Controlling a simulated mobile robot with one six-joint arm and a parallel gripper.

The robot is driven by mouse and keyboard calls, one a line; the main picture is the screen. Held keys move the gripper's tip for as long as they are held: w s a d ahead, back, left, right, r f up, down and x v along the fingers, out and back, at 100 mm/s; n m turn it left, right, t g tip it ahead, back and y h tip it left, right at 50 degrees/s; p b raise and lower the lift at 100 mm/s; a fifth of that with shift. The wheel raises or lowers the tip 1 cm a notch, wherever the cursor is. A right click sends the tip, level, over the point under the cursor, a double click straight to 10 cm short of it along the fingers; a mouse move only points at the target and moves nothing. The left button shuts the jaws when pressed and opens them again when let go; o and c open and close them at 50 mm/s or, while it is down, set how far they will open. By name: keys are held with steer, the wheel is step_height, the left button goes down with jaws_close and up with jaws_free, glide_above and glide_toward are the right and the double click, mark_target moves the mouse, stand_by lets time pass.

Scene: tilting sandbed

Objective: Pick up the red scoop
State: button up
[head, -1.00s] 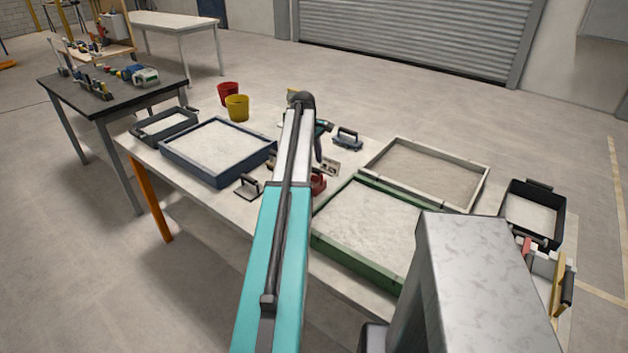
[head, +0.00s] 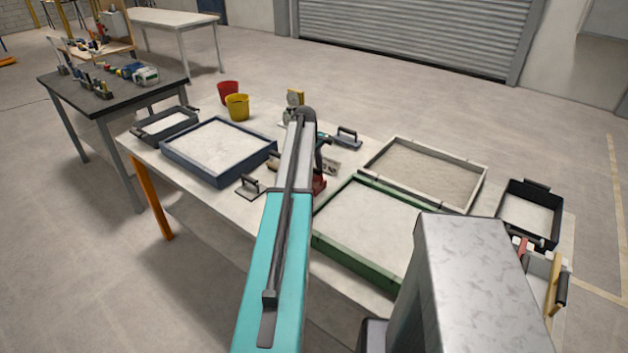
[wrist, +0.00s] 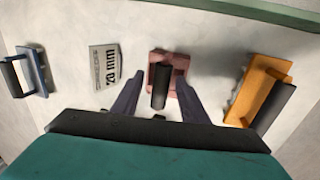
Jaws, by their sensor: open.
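The red scoop (wrist: 158,62) lies on the pale table in the wrist view, with its dark handle (wrist: 160,88) pointing back toward my gripper (wrist: 159,78). My gripper is open, with one dark finger to each side of the handle. I see a gap between the fingers and the handle, and nothing is held. Height above the table is hard to judge. In the head view only a small red part of the scoop (head: 320,184) shows beside my arm, and my fingers are mostly hidden by the arm.
In the wrist view, an orange block-like tool (wrist: 256,92) with a dark handle lies right of the scoop. A "20 mm" card (wrist: 104,66) and a blue float (wrist: 36,72) lie to the left. In the head view, green (head: 350,262) and blue (head: 196,170) sand trays flank the scoop.

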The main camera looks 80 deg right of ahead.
jaws_close()
steer(key=shift+r, duration=0.2)
steer(key=shift+r+b, duration=1.4)
steer(key=shift+r, duration=3.45)
